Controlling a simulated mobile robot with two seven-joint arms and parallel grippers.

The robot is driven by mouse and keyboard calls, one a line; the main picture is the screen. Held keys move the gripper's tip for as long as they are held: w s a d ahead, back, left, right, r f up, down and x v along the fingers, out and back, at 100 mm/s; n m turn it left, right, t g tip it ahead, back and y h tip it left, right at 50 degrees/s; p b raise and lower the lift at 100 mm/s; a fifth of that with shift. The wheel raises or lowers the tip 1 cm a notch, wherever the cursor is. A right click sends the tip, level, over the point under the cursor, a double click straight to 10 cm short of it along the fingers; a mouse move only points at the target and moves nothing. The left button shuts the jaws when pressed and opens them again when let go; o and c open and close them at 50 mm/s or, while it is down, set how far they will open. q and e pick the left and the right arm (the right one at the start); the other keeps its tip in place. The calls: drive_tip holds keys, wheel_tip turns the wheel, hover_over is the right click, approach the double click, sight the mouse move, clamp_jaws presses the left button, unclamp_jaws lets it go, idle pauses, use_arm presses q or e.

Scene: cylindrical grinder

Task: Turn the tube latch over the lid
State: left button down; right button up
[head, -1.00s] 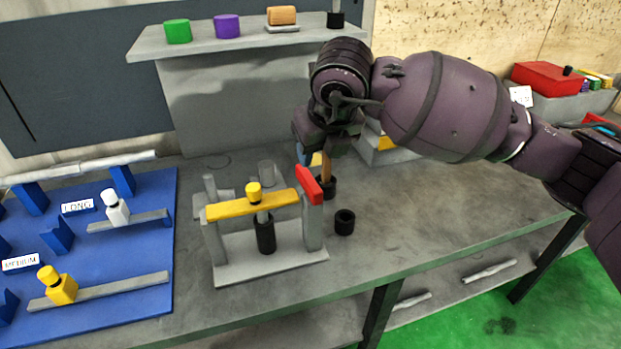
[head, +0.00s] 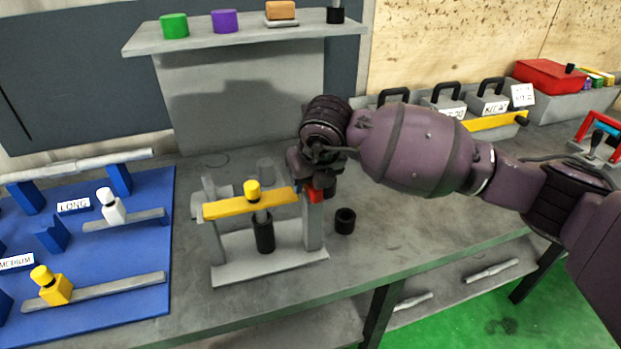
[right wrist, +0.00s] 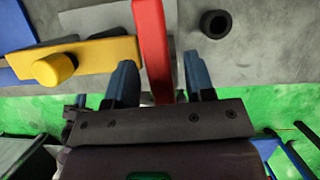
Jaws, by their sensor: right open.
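The red latch (head: 316,195) sits at the right end of the yellow lid bar (head: 228,207), on the grey fixture (head: 262,270). In the right wrist view the red latch (right wrist: 152,45) lies crosswise beside the end of the yellow lid bar (right wrist: 100,54). My right gripper (head: 314,188) is at the latch, partly hiding it in the head view. In the right wrist view my right gripper (right wrist: 160,78) is open, with one blue fingertip on each side of the latch. Whether either finger touches it is unclear. My left gripper is out of view.
A black ring (head: 345,221) stands on the bench just right of the fixture. A blue board (head: 110,290) with labelled holders is at left. A grey shelf (head: 190,37) with coloured pieces is behind. Grey kit boxes (head: 447,104) stand at the back right.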

clamp_jaws()
idle(0.3)
